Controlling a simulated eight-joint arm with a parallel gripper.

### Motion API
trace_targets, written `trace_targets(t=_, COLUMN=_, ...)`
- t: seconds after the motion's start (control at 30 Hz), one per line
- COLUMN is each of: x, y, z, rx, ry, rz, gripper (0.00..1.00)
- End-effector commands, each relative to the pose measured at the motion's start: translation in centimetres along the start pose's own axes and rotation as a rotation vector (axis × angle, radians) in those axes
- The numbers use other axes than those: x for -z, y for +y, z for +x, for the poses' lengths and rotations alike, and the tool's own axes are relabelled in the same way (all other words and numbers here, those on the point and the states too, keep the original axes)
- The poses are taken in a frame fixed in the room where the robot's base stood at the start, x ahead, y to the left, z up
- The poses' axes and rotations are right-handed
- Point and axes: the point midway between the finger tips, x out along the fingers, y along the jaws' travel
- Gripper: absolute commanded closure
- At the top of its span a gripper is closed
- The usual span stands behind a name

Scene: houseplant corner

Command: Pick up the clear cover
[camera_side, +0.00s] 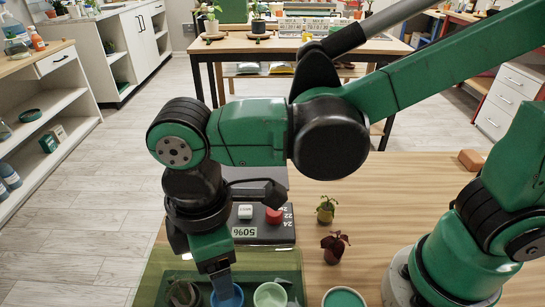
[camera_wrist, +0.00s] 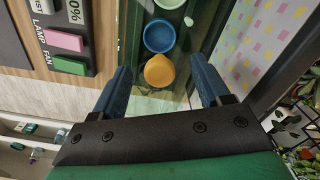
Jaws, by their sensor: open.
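The clear cover (camera_side: 262,257) looks like a see-through, green-tinted sheet or lid over a tray at the bottom of the side view; its edges are hard to make out. Through or beside it show a blue cup (camera_side: 228,297) and a pale green cup (camera_side: 270,295). My gripper (camera_side: 220,272) points down over this area, close to the blue cup in the picture. In the wrist view my gripper (camera_wrist: 163,75) has its two fingers spread, with nothing held between them. A yellow cup (camera_wrist: 160,71) and the blue cup (camera_wrist: 160,37) show between and beyond the fingers. Contact with the cover cannot be told.
A dark control box (camera_side: 262,230) with white and red buttons lies behind the tray. A yellow-green potted plant (camera_side: 325,210), a dark red plant (camera_side: 334,247) and a green round pot (camera_side: 343,298) stand to the right. The wooden table (camera_side: 400,185) is mostly bare there.

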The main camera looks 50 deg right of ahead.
Motion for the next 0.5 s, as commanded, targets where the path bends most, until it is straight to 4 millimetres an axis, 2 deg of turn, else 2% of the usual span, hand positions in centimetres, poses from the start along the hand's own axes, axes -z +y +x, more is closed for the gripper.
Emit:
trace_targets(t=0.1, x=-0.03, y=0.0, z=0.69, rx=0.0, ry=0.001, rz=0.001, gripper=0.31)
trace_targets(t=0.37, x=-0.04, y=0.01, z=0.84, rx=0.0, ry=0.001, rz=0.001, gripper=0.31)
trace_targets(t=0.4, x=-0.05, y=0.01, z=0.84, rx=0.0, ry=0.001, rz=0.001, gripper=0.36)
trace_targets(t=0.5, x=-0.05, y=0.01, z=0.83, rx=0.0, ry=0.001, rz=0.002, gripper=0.65)
